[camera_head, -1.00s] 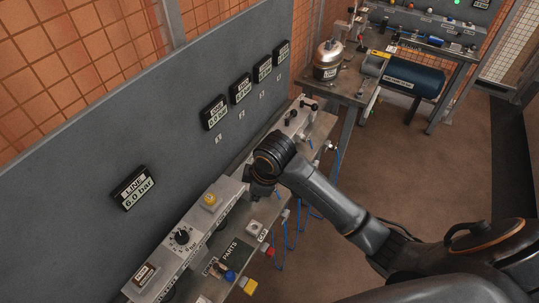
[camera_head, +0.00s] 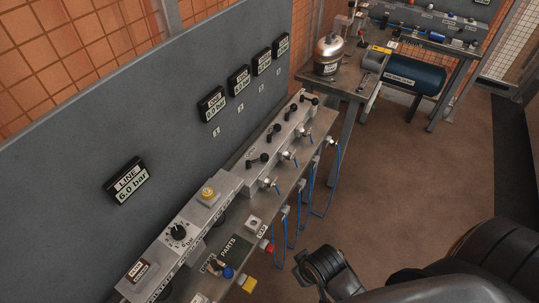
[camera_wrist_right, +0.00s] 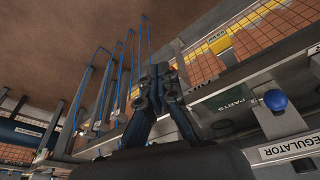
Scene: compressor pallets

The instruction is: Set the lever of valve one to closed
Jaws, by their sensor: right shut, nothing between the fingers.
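Valve one's black lever (camera_head: 257,160) is the nearest of several on the grey valve block (camera_head: 284,142). It lies sideways across the picture, its knob end to the left. The gauge marked ONE (camera_head: 212,104) hangs on the wall panel above and appears to read 0.0 bar. My right arm is at the bottom right of the head view, away from the levers, and its gripper is not clear there. In the right wrist view my right gripper (camera_wrist_right: 157,72) is shut and empty, its fingertips apart from the levers. My left gripper is not in view.
The regulator box (camera_head: 179,234) with its dial and yellow button stands nearer along the bench. The LINE gauge (camera_head: 129,183) reads 6.0 bar. A dark PARTS mat (camera_head: 228,249) lies in front. Blue hoses (camera_head: 333,180) hang off the bench edge. Floor to the right is clear.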

